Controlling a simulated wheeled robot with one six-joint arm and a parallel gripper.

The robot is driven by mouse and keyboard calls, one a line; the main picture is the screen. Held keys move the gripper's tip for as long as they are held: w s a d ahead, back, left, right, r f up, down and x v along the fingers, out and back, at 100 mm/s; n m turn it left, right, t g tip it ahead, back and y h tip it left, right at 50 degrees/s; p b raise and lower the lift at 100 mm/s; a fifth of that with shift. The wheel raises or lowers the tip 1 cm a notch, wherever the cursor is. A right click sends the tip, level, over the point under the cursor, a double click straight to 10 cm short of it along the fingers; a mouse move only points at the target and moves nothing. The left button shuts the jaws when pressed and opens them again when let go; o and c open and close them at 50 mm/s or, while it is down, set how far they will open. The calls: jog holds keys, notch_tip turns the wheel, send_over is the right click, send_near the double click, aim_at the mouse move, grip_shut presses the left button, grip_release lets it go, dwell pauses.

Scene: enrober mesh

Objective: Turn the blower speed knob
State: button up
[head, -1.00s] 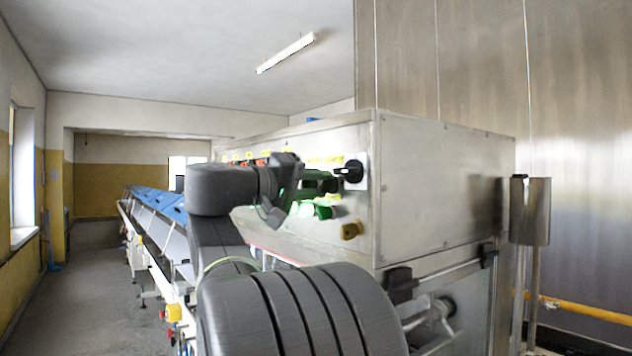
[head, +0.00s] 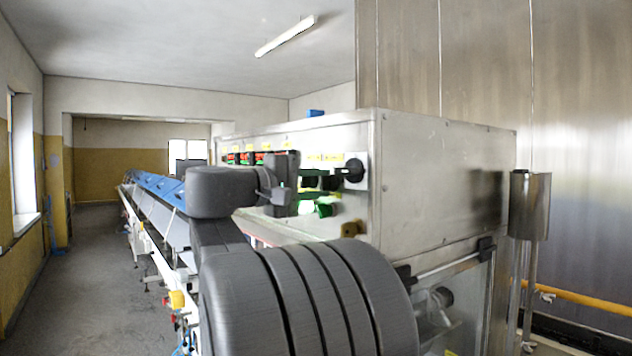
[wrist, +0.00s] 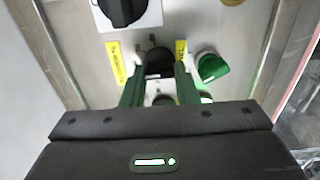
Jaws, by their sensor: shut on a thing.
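A small round black knob (wrist: 159,64) sits on the metal panel between two yellow labels in the wrist view. The label print is too small to read, so I cannot confirm it is the blower speed knob. My gripper (wrist: 159,72) has its two green fingers closed on this knob, one on each side. In the head view my gripper (head: 302,184) is at the front of the control panel. My wrist partly hides the row of dark knobs there, and the fingertips are hard to make out.
A larger black rotary switch (wrist: 122,10) on a white plate is close by, and a green button (wrist: 211,67) sits just right of the fingers. A brass-coloured knob (head: 349,229) is low on the panel. The steel cabinet (head: 440,180) stands right; a blue-topped conveyor (head: 155,188) runs left.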

dwell(0.3)
jog(key=o, duration=1)
jog(key=b+v, duration=0.3)
jog(key=v, duration=1.1)
jog(key=shift+w+d, duration=0.1)
jog(key=p+x, duration=0.3)
jog(key=x, duration=1)
jog(key=shift+w+d, duration=0.25)
jog(key=shift+d, duration=0.05)
